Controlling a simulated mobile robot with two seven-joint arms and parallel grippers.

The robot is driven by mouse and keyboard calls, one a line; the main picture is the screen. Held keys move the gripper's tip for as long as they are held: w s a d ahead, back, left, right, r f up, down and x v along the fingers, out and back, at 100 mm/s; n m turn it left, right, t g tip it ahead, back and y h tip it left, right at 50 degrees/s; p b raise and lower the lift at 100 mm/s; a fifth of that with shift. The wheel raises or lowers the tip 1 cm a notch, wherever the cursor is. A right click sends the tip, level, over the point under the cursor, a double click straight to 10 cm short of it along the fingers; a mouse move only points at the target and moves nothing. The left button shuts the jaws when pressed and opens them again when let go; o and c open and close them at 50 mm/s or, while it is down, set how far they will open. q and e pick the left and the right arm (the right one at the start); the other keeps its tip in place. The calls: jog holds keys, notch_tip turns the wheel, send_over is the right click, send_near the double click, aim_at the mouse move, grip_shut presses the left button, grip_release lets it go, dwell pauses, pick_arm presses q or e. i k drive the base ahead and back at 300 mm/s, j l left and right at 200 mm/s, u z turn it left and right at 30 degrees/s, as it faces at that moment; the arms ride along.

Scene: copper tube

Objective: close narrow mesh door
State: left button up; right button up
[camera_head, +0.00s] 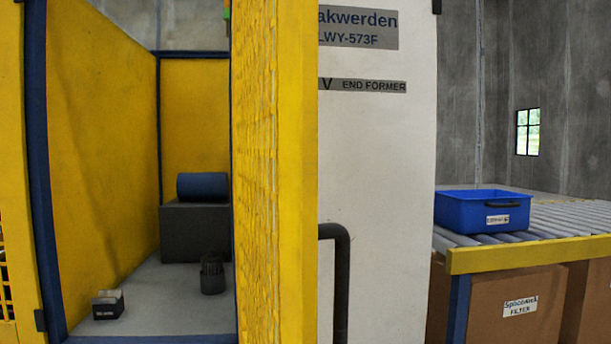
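A narrow yellow mesh door (272,180) stands swung open in the middle of the head view, seen at a steep angle, with a solid yellow edge bar along its right side. To its left is an open doorway between dark blue posts (38,170). Through it I see a yellow-walled enclosure (100,150) with a pale floor. Neither of my grippers shows in the head view. The bottom of the door runs out of the picture.
A white machine panel (378,180) with a dark bent pipe handle (341,270) stands right of the door. A roller conveyor (570,216) carries a blue bin (470,212), with cardboard boxes (510,300) below. Inside the enclosure are a grey block (190,235), a blue cylinder (203,186) and small containers (107,304).

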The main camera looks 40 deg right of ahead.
aim_at(295, 64)
jog(key=l, duration=1.4)
jog(key=k+l+u, duration=0.75)
jog(key=i+j, duration=0.05)
jog(key=j, duration=0.05)
